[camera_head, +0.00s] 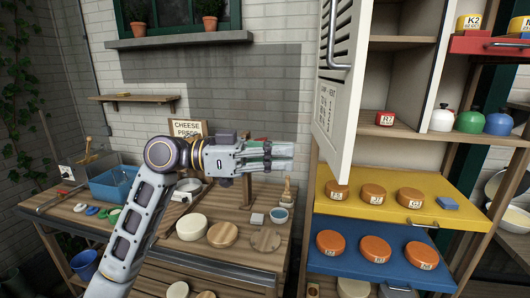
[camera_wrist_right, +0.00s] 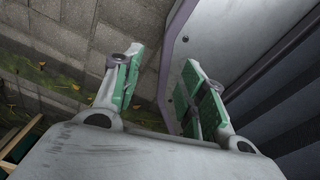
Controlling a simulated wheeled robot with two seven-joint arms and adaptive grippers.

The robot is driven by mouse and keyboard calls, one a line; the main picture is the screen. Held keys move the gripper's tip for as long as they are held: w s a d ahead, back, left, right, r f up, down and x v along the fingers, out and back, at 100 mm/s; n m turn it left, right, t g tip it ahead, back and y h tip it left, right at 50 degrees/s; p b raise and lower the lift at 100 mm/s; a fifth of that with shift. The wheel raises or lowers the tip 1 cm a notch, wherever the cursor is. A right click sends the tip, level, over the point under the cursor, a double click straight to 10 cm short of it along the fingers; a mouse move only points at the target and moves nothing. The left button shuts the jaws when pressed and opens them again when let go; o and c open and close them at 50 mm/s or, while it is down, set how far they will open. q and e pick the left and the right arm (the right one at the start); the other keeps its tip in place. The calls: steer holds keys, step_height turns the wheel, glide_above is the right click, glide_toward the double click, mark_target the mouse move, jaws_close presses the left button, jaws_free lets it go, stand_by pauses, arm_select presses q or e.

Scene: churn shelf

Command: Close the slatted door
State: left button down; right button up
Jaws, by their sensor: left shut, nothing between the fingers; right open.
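The slatted door (camera_head: 344,72) is white with louvres, a metal bar handle and small lettering. It stands swung open from the shelf cabinet, and the compartments behind it show. My left gripper (camera_head: 288,158) is shut and empty, just left of the door's lower part and pointing right at it. A gap shows between the fingertips and the door. My right gripper (camera_wrist_right: 158,90) shows only in the right wrist view, open and empty over paving and a pale panel, away from the slatted door.
Yellow (camera_head: 400,204) and blue (camera_head: 365,255) shelves with orange cheeses stick out below the door. A red box (camera_head: 385,118) marked R7 sits in the cabinet. A wooden worktable (camera_head: 150,240) with cheeses, a blue tub (camera_head: 112,186) and a cheese sign (camera_head: 188,128) stands left.

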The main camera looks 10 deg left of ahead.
mark_target(340, 158)
arm_select(q)
steer(key=d, duration=0.2)
steer(key=d+p, duration=0.1)
steer(key=d, duration=0.1)
steer(key=w+d+p, duration=0.1)
steer(key=d, duration=0.1)
steer(key=shift+d+r, duration=0.1)
steer(key=shift+d, duration=0.05)
steer(key=shift+w+d, duration=0.2)
steer(key=shift+d, duration=0.45)
steer(key=shift+d+p, duration=0.3)
steer(key=shift+d, duration=0.05)
arm_select(e)
steer(key=shift+s+a+r, duration=0.1)
steer(key=shift+a+r, duration=0.2)
steer(key=shift+r, duration=0.45)
steer(key=shift+s+a+r, duration=0.1)
steer(key=shift+a+r, duration=0.15)
steer(key=shift+r, duration=0.45)
arm_select(q)
steer(key=shift+w+d, duration=0.1)
arm_select(e)
steer(key=shift+a, duration=0.1)
